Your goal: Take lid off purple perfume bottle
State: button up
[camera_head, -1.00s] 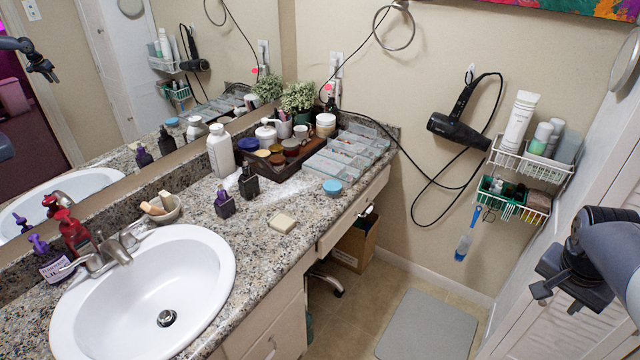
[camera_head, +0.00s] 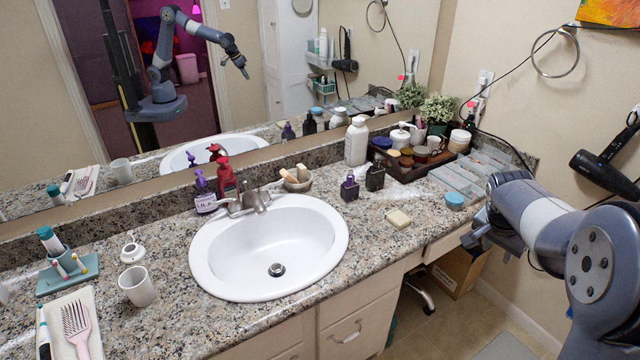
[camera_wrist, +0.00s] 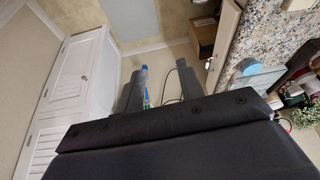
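The purple perfume bottle (camera_head: 349,188) is small and dark purple with a dark lid on top. It stands upright on the granite counter, right of the sink, beside a similar black bottle (camera_head: 375,178). My gripper (camera_head: 474,241) is over the counter's front edge at the right, well away from the bottle. In the wrist view its two fingers (camera_wrist: 174,85) are apart with nothing between them. The perfume bottle does not show in the wrist view.
The white sink (camera_head: 270,290) is left of the bottles. A soap bar (camera_head: 398,219) lies in front of them. A dark tray of jars (camera_head: 400,170), clear organisers (camera_head: 458,181) and a blue-lidded jar (camera_head: 455,201) stand to the right. A mirror backs the counter.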

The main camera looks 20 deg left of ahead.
aim_at(350, 178)
jog(key=i+u, duration=0.65)
jog(key=u, duration=0.2)
jog(key=i+l+u, duration=0.15)
jog(key=i+u, duration=0.25)
jog(key=i+l, duration=0.25)
